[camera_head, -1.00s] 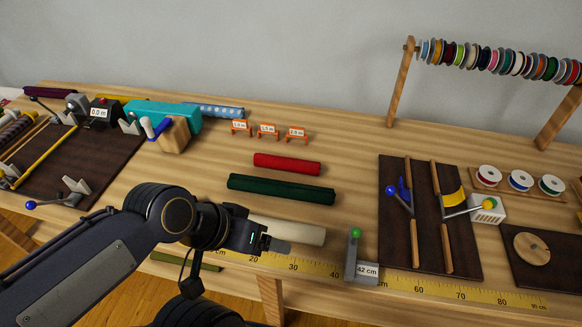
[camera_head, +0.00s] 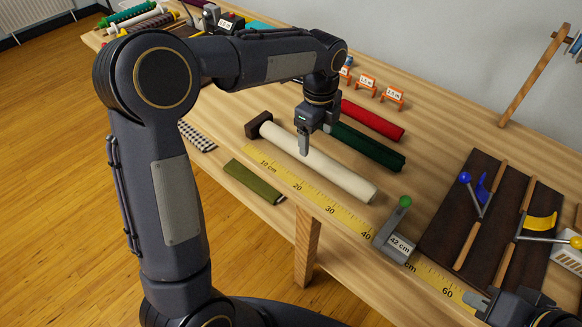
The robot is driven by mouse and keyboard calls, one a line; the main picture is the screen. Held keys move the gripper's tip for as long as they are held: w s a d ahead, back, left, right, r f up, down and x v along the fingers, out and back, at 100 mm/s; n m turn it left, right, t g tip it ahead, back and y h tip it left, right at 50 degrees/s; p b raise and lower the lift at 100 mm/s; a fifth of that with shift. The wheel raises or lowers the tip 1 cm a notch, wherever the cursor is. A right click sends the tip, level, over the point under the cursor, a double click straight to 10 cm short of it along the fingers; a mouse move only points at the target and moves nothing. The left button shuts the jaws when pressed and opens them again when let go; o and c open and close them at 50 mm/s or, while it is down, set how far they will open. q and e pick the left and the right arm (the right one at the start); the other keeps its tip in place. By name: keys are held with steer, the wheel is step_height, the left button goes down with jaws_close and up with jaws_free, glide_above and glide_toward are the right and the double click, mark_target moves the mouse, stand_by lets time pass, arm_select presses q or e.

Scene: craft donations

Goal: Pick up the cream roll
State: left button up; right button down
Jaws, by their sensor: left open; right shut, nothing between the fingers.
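The cream roll (camera_head: 335,172) lies along the bench behind the yellow ruler, its left end at a dark brown block (camera_head: 257,123). My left gripper (camera_head: 305,148) is open and points down at the roll, left of its middle. Its near finger overlaps the roll in the picture; the far finger is hidden, and I cannot tell whether it touches the roll. My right gripper (camera_head: 476,301) is shut and empty at the bottom right, by the bench's front edge, partly cut off.
A dark green roll (camera_head: 368,147) and a red roll (camera_head: 373,120) lie behind the cream roll. A grey stop (camera_head: 391,240) with a green knob and a 42 cm label stands beyond its right end.

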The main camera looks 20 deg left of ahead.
mark_target(315, 152)
arm_select(q)
steer(key=shift+w+f, duration=0.15)
steer(key=shift+f, duration=0.7)
steer(key=f, duration=0.6)
steer(key=shift+w+a+f, duration=0.1)
steer(key=shift+w+f, duration=0.25)
steer(key=c, duration=1.2)
